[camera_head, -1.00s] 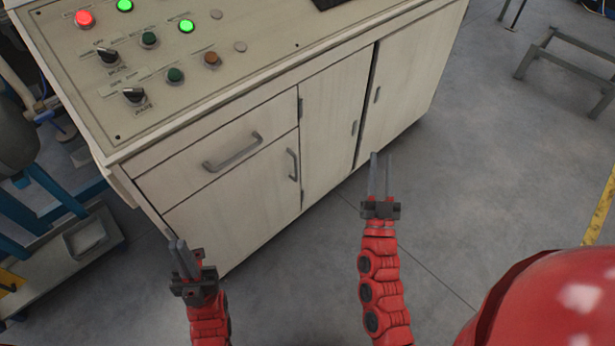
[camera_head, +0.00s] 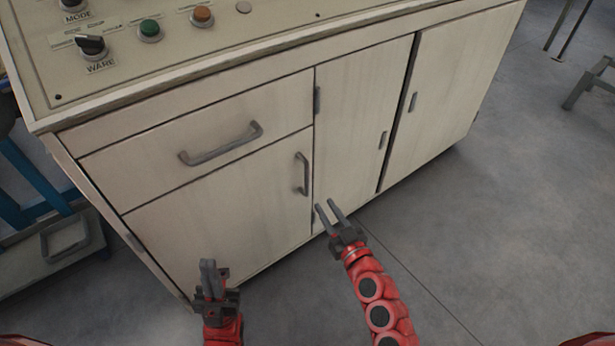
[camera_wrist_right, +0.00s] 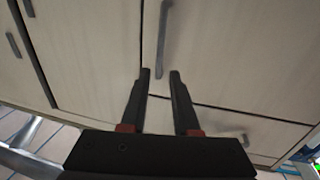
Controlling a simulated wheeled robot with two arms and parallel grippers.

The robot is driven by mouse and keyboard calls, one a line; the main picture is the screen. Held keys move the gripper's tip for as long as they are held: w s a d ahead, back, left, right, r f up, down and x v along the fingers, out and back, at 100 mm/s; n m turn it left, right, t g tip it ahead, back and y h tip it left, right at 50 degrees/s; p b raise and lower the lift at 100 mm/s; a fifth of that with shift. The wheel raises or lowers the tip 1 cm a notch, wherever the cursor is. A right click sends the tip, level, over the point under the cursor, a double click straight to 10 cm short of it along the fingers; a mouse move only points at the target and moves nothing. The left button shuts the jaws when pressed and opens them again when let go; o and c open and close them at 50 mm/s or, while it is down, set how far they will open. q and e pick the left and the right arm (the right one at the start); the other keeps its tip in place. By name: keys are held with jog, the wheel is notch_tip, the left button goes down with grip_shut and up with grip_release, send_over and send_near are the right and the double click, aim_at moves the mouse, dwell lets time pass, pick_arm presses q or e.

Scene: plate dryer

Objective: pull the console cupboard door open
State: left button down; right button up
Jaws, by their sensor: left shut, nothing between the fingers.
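The cream console (camera_head: 290,95) has a lower left cupboard door (camera_head: 225,205) with a vertical grey handle (camera_head: 303,173); this door is shut. My right gripper (camera_head: 324,207) is open and empty, its fingertips below and slightly right of that handle in the head view. In the right wrist view the handle (camera_wrist_right: 163,40) lies ahead of the open fingers (camera_wrist_right: 160,74), with no contact visible. My left gripper (camera_head: 207,264) is shut and empty, low in front of the console's left end.
A drawer with a horizontal handle (camera_head: 220,146) sits above the door. To the right are a narrow panel (camera_head: 350,125) and another door (camera_head: 450,90), both shut. A blue frame (camera_head: 35,175) stands at left. The floor (camera_head: 480,240) right of my right arm is clear.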

aim_at(308, 179)
jog(key=x, duration=1.1)
jog(key=shift+w+a+f+b, duration=0.1)
jog(key=shift+w+f+b, duration=0.1)
jog(key=shift+b, duration=0.15)
jog(key=shift+w+a+r, duration=0.15)
jog(key=shift+w+a, duration=0.05)
jog(key=shift+w, duration=0.2)
grip_shut()
dwell(0.4)
